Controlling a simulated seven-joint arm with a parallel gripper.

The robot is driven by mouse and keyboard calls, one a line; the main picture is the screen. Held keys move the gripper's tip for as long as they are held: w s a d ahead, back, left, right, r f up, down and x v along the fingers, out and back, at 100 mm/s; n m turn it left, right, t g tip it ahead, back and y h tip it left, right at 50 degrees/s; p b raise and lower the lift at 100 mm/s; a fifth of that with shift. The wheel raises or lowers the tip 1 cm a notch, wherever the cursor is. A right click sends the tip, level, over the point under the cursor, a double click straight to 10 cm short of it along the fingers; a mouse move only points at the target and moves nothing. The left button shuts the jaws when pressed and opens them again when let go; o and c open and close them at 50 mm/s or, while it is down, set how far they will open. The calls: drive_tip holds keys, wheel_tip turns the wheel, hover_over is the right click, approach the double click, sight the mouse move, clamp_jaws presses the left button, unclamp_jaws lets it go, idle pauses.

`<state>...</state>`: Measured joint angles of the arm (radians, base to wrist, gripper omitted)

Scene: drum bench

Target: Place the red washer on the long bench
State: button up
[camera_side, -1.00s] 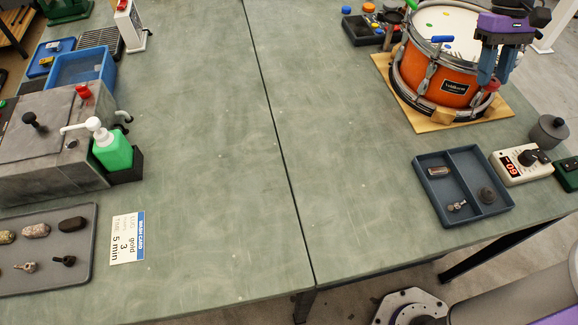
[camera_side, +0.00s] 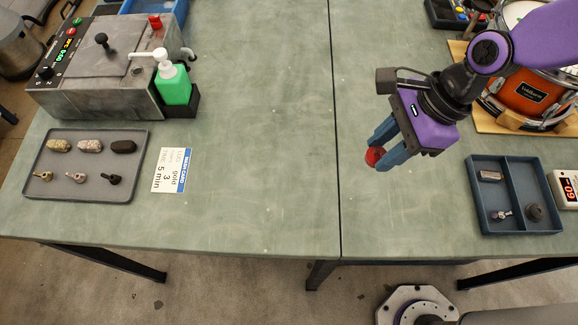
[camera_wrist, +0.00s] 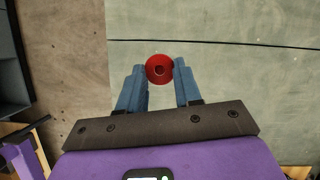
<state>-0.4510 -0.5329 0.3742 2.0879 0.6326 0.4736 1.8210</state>
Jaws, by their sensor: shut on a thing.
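My gripper (camera_side: 384,150) is shut on the red washer (camera_side: 375,156), which shows between its two blue fingertips. In the wrist view the red washer (camera_wrist: 150,69) shows as a round disc with a dark centre, between the tips of my gripper (camera_wrist: 161,70). The green bench top (camera_side: 270,120) is split by a dark seam. My gripper is held over the part right of the seam; bench surface shows around the washer. The exact height above the bench is hard to tell.
A blue two-part tray (camera_side: 514,217) with small parts lies right of my gripper. An orange drum (camera_side: 520,93) stands on a wooden board behind it. Left of the seam are a card (camera_side: 172,170), a grey tray (camera_side: 85,188) and a green bottle (camera_side: 173,85). The bench middle is clear.

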drive_tip(key=s+a+m, duration=0.2)
drive_tip(key=s+a, duration=0.1)
drive_tip(key=shift+s+a+f+t, duration=0.1)
drive_tip(key=shift+s+a+t, duration=0.1)
drive_tip(key=shift+t, duration=0.2)
approach(280, 171)
drive_tip(key=shift+s+a+f, duration=0.25)
drive_tip(key=shift+a+f, duration=0.55)
drive_tip(key=x, duration=0.2)
drive_tip(key=shift+w+f, duration=0.25)
drive_tip(key=shift+f, duration=0.75)
drive_tip(key=shift+f, duration=0.1)
drive_tip(key=o, duration=1)
